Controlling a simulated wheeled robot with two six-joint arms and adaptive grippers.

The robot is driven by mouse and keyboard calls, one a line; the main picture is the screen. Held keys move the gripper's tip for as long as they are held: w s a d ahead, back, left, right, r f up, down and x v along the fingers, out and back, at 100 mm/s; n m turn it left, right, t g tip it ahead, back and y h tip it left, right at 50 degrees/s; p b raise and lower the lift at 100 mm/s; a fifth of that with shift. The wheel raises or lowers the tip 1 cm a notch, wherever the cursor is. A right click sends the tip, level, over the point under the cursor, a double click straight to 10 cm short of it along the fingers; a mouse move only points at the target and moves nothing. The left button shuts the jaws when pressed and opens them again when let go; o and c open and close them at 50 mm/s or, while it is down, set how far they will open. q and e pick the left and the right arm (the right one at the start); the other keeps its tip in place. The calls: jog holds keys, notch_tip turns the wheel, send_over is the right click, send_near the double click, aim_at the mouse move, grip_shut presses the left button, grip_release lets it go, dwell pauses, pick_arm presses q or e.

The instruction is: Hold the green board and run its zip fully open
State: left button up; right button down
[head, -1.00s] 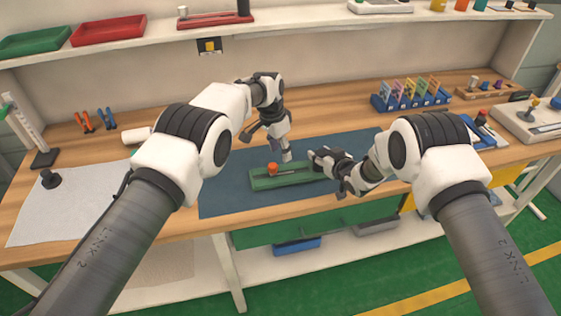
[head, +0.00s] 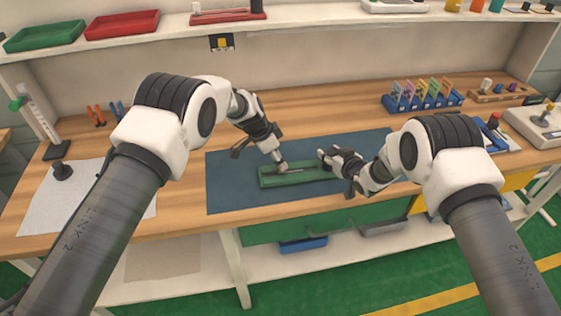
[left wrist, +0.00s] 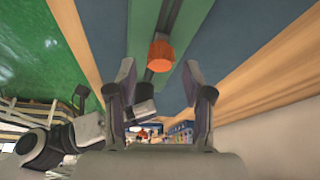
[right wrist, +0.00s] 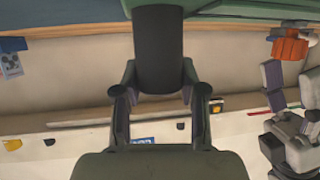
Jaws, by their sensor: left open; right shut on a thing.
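The green board (head: 318,174) lies on the blue mat. An orange zip pull (left wrist: 161,55) sits on the board's dark track in the left wrist view; it also shows in the right wrist view (right wrist: 289,47). In the head view the pull is hidden behind my left gripper (head: 281,166). That gripper is open, its fingers spread to either side of the pull's line, not closed on it. My right gripper (right wrist: 160,100) is shut on a dark tab (right wrist: 158,48) at the board's edge; in the head view it is at the board's right end (head: 325,158).
The blue mat (head: 235,192) leaves free room left of the board. A white sheet (head: 110,205) lies at the left. A blue rack of coloured pieces (head: 425,101) stands at the back right. A shelf with red and green trays (head: 122,24) runs above.

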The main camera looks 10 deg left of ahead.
pick_arm(q)
jog(key=shift+x, duration=1.1)
grip_shut()
send_over(308, 169)
jog(key=s+a, duration=0.1)
jog(key=a, duration=0.1)
pick_arm(e)
jog(key=shift+s, duration=0.1)
jog(key=shift+a, duration=0.1)
pick_arm(q)
grip_release()
jog(key=shift+d, duration=0.1)
